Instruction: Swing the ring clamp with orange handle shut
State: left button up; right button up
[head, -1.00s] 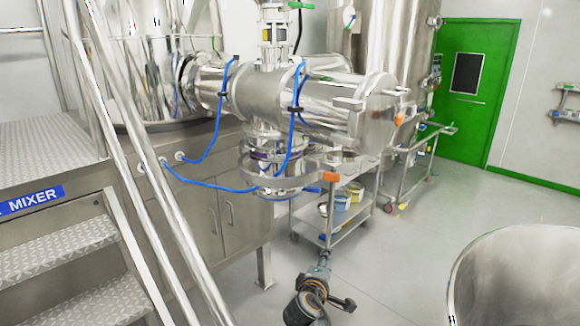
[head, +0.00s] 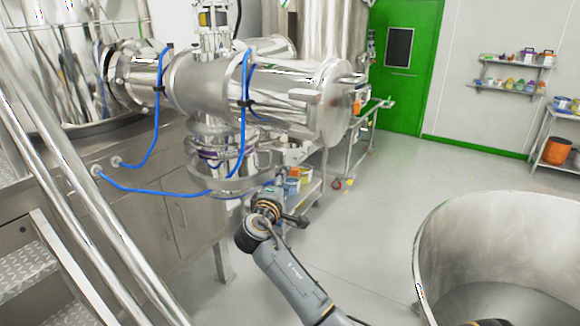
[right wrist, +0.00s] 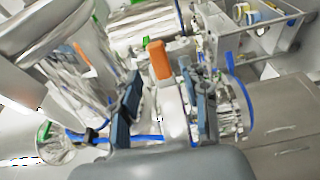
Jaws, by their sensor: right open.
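The ring clamp (head: 235,184) is a shiny metal band around the pipe below the horizontal steel vessel in the head view. My right gripper (head: 281,187) is at the right side of the clamp, and hides its handle there. In the right wrist view, the orange handle (right wrist: 158,60) on its pale metal arm lies between the two dark fingers of my right gripper (right wrist: 162,78). The fingers are open, with gaps visible on both sides of the handle. How far the clamp stands open is not clear. My left gripper is not in view.
Another orange handle (head: 357,106) is on the vessel's end cover. A blue hose (head: 160,192) hangs close to the clamp. A cart (head: 308,190) with tubs stands behind my gripper. A large steel bin (head: 440,230) is at the right. Grey floor lies between.

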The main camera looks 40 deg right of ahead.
aim_at(291, 175)
jog(key=p+x, duration=0.1)
jog(key=x, duration=0.5)
jog(key=shift+a, duration=0.1)
grip_shut()
